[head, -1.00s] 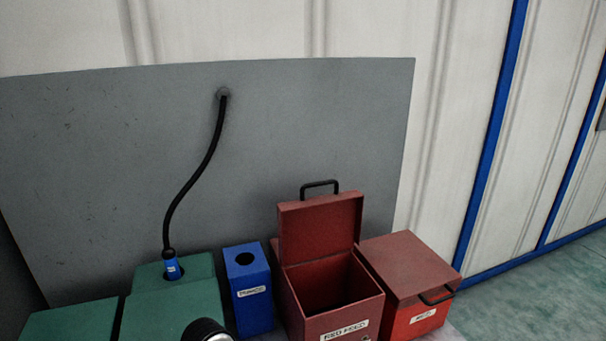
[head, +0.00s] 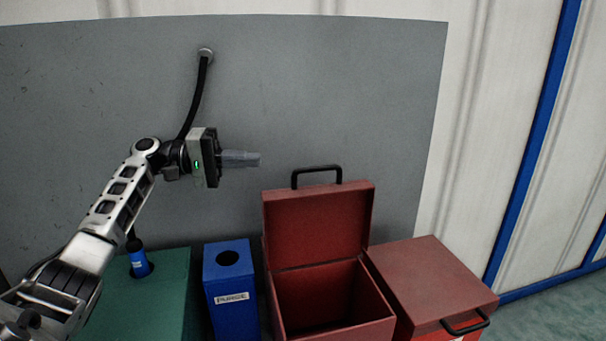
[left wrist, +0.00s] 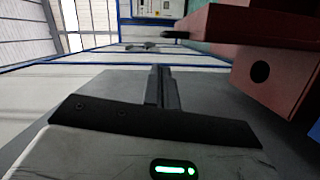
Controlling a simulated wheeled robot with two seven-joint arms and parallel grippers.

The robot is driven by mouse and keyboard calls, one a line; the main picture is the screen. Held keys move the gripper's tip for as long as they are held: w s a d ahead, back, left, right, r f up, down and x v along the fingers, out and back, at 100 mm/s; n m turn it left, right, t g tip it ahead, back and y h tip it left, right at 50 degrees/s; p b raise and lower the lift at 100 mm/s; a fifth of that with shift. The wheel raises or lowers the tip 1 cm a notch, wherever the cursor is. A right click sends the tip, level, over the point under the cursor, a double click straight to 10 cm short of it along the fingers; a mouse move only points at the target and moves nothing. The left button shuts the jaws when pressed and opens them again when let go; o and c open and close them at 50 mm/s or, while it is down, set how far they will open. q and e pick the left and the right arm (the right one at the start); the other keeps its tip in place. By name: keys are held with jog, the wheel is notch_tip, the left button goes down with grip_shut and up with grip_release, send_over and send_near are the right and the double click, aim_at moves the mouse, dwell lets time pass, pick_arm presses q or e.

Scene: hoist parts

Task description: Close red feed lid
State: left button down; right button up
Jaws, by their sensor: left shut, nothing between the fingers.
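The red feed box (head: 333,318) stands open in the head view, its lid (head: 318,222) raised upright at the back. A black handle (head: 317,170) is on the lid's top edge. My left gripper (head: 258,159) is shut and empty, pointing right, to the left of the handle and slightly above it, apart from the lid. In the left wrist view the shut fingers (left wrist: 160,75) point away, with red box surfaces (left wrist: 268,72) at the upper right. My right gripper is not in view.
A second red box with a closed lid (head: 430,278) stands to the right. A blue PURGE box (head: 230,285) and a green box (head: 165,300) stand to the left. A black hose (head: 196,95) hangs from the grey panel (head: 330,90) behind. Space above the open box is clear.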

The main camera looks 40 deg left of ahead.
pick_arm(q)
jog(key=p+x, duration=0.2)
jog(key=x, duration=0.8)
jog(key=shift+f, duration=0.2)
jog(key=shift+s+d, duration=0.1)
